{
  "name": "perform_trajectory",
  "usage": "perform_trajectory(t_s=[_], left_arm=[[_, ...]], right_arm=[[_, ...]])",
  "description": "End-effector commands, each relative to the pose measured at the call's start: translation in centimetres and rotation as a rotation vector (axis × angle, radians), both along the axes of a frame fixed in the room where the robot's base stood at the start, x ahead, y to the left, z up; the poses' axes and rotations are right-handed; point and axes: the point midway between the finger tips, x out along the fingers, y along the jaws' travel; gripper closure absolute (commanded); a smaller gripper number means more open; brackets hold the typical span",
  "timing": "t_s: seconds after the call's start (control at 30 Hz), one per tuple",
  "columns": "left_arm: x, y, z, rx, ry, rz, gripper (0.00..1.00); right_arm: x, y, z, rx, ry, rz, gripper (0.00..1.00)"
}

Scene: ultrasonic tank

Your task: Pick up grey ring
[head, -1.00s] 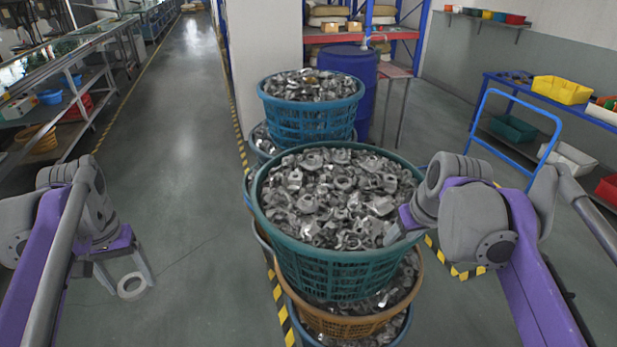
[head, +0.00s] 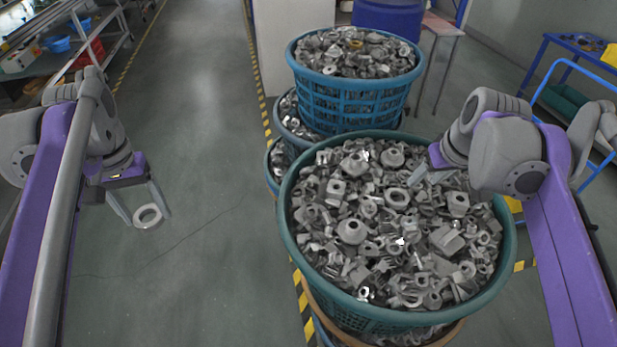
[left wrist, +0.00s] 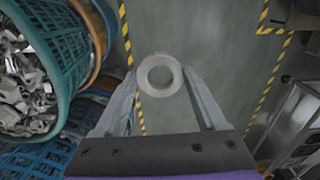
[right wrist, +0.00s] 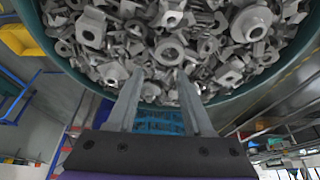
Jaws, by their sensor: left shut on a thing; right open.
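A grey ring (head: 148,216) is held between the fingertips of my left gripper (head: 142,212), in the air over the bare floor left of the baskets. The left wrist view shows the ring (left wrist: 159,75) pinched between both fingers. My right gripper (head: 425,179) is over the large teal basket (head: 288,243) of grey metal parts. In the right wrist view its fingers (right wrist: 159,85) are apart with nothing held, and parts lie beyond the tips. Several ring-like parts, such as one (head: 397,198) in the head view, lie among the heap.
A blue basket (head: 350,100) full of parts stands behind the teal one, both on stacked baskets. A blue drum (head: 390,16) and a small table (head: 441,27) are further back. A blue cart frame (head: 545,75) is at right. The floor (head: 200,110) at left is clear.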

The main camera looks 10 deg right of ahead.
Motion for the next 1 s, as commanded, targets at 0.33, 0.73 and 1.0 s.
perform_trajectory(t_s=[0.33, 0.73, 1.0], left_arm=[[-0.1, 0.0, -0.3, 0.0, 0.002, 0.0, 0.85], [0.0, 0.0, -0.2, 0.0, 0.001, 0.0, 0.85], [0.0, 0.0, -0.3, 0.0, 0.002, 0.0, 0.85]], right_arm=[[2.0, 0.0, -4.8, 0.0, 0.0, 0.0, 0.49], [4.2, -0.3, -9.0, 0.0, 0.0, 0.001, 0.49], [4.5, -0.3, -9.7, 0.0, 0.0, 0.0, 0.49]])
